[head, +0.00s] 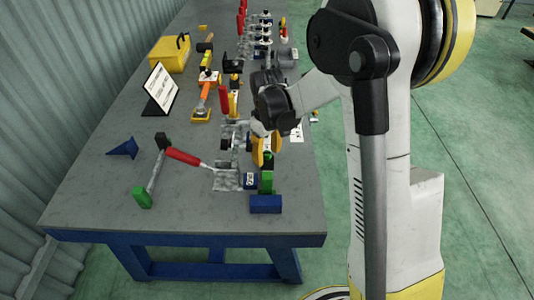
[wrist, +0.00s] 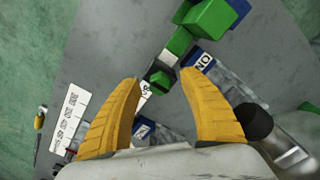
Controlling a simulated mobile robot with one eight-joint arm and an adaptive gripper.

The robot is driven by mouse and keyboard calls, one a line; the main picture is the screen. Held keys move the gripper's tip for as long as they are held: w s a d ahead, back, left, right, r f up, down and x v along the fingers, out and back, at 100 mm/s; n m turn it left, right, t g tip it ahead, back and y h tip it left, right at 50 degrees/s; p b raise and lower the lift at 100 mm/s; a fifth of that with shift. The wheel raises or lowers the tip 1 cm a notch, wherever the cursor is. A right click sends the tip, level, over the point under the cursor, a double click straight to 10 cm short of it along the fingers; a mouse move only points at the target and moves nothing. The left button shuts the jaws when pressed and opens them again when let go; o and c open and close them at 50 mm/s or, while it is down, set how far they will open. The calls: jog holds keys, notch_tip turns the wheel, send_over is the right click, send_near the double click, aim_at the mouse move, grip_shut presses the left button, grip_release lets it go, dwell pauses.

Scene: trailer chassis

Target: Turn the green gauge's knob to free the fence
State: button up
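The green gauge (head: 266,182) stands near the front right of the bench, behind a blue block (head: 265,204). In the wrist view its green body (wrist: 178,43) shows at the top centre, with a small dark green knob-like end (wrist: 161,79) between my fingertips. My gripper (wrist: 162,78) has its yellow fingers spread, with a gap on both sides of that end. In the head view my gripper (head: 266,152) is just behind the gauge, partly hidden by my wrist. I cannot tell which part is the fence.
More fixtures line the bench's right side.

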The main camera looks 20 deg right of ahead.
aim_at(267, 153)
jog(key=shift+r, duration=0.15)
notch_tip(267, 153, up, 12)
dwell(0.4)
dwell(0.3)
jog(key=s+r+m+t, duration=0.2)
jog(key=s+t, duration=0.1)
jog(key=s, duration=0.7)
jog(key=s+r+m+t, duration=0.2)
jog(key=s+m+t, duration=0.1)
jog(key=s, duration=0.7)
jog(key=shift+r+m+t, duration=0.3)
jog(key=shift+r+t, duration=0.05)
jog(key=shift+t, duration=0.25)
